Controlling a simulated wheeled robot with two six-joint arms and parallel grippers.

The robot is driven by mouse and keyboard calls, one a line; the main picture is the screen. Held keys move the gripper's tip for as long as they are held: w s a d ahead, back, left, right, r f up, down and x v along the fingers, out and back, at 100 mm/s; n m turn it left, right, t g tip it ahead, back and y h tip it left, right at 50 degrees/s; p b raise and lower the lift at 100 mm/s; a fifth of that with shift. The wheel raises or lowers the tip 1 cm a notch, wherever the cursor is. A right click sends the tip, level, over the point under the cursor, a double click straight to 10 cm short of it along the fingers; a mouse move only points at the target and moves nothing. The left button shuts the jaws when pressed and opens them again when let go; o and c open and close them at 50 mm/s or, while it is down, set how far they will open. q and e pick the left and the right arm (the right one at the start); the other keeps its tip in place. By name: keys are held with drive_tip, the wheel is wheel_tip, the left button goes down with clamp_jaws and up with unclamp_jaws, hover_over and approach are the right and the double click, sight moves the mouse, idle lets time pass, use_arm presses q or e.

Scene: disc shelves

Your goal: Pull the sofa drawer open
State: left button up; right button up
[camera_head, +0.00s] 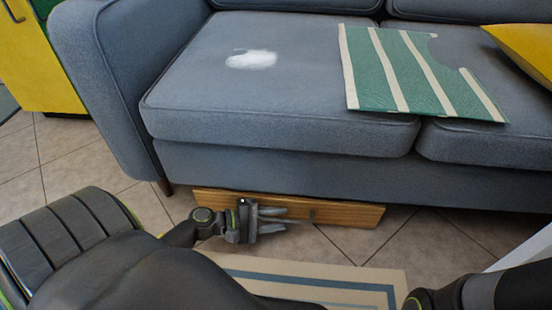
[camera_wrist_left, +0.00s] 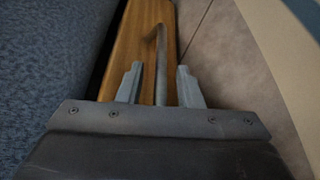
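The sofa drawer (camera_head: 345,213) is a low wooden front under the grey sofa (camera_head: 290,170). It also shows in the left wrist view (camera_wrist_left: 141,50). A grey bar handle (camera_wrist_left: 161,65) runs along the drawer front. My left gripper (camera_head: 285,219) is in front of the drawer, with its fingers pointing right along it. In the left wrist view my left gripper (camera_wrist_left: 158,85) is open, with one finger on each side of the handle. I see a gap between each finger and the bar. My right gripper is not in view; only part of my right arm shows at the bottom right.
A green striped mat (camera_head: 420,72) and a yellow cushion (camera_head: 525,50) lie on the sofa seat, with a white patch (camera_head: 251,60) at left. A beige and blue rug (camera_head: 310,275) lies on the tiled floor before the drawer. A yellow-green cabinet (camera_head: 40,65) stands at far left.

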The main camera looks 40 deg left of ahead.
use_arm(q)
drive_tip(key=shift+w+d, duration=0.1)
drive_tip(key=shift+c, duration=0.3)
clamp_jaws()
